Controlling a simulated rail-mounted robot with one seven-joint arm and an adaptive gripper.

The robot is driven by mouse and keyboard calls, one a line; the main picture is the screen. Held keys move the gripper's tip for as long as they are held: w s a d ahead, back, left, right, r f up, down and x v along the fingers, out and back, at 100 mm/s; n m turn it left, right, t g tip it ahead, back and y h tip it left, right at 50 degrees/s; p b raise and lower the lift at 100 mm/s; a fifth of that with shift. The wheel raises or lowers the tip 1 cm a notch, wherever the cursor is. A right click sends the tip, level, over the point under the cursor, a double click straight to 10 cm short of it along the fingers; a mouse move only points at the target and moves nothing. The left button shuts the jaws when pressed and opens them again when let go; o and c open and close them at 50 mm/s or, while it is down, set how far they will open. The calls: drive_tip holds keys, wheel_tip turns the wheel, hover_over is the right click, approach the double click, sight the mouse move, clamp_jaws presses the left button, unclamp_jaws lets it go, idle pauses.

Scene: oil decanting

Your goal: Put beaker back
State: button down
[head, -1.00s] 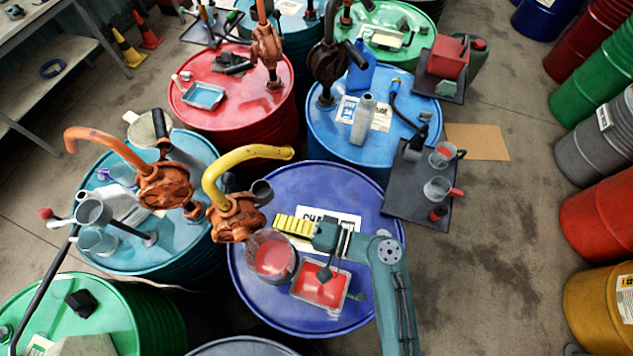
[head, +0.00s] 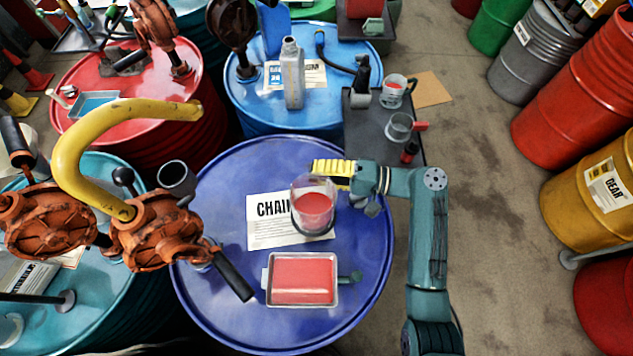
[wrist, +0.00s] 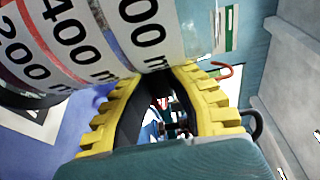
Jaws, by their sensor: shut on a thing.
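The clear beaker (head: 314,205) with red liquid in it is upright over the paper sheet (head: 265,225) on the blue drum (head: 215,275). I cannot tell whether its base touches the drum top. My gripper (head: 333,168), with yellow ribbed fingers, is shut on the beaker's far side near the rim. In the wrist view the beaker's wall (wrist: 95,35) with printed millilitre marks fills the upper left, against the yellow fingers (wrist: 165,105). A metal tray of red liquid (head: 303,280) lies on the drum, nearer than the beaker.
A yellow-spouted pump (head: 160,230) with a dark handle stands at the drum's left. A dark tray (head: 380,140) with two small measuring jugs lies beyond to the right. A grey bottle (head: 292,75) stands on the farther blue drum.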

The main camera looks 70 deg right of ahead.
sight(319, 183)
wheel_tip(319, 183, down, 5)
drive_tip(key=shift+f+b, duration=0.1)
drive_tip(key=shift+b, duration=0.45)
drive_tip(key=shift+f, duration=0.15)
drive_tip(key=c, duration=1.2)
unclamp_jaws()
drive_tip(key=shift+o, duration=0.2)
drive_tip(key=shift+s, duration=0.1)
drive_tip(key=s, duration=0.4)
drive_tip(key=s+d, duration=0.1)
drive_tip(key=s, duration=0.2)
drive_tip(key=s+d, duration=0.1)
drive_tip(key=s, duration=0.3)
drive_tip(key=shift+s+r, duration=0.2)
drive_tip(key=shift+s, duration=0.1)
